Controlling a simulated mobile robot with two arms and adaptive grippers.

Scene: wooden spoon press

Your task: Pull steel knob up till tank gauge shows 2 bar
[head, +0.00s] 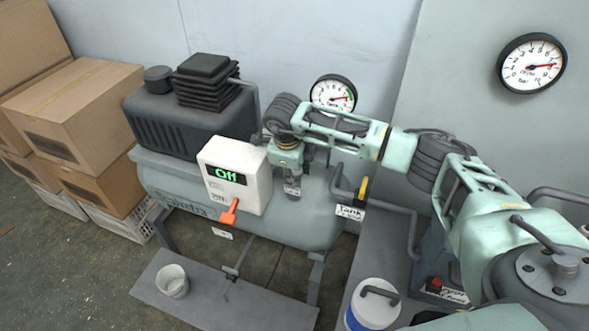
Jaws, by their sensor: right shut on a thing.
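My right arm reaches in from the right across the compressor tank (315,225). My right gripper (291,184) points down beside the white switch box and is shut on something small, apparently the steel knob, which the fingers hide. A round gauge (333,93) stands behind the tank, just past my wrist; its red needle points right, toward the high end, and its numbers are too small to read surely. A larger wall gauge (531,63) at the upper right has its red needle near 8. My left gripper is not in view.
A yellow valve handle (363,188) stands above a "Tank" label (350,212). Cardboard boxes (75,105) are stacked left.

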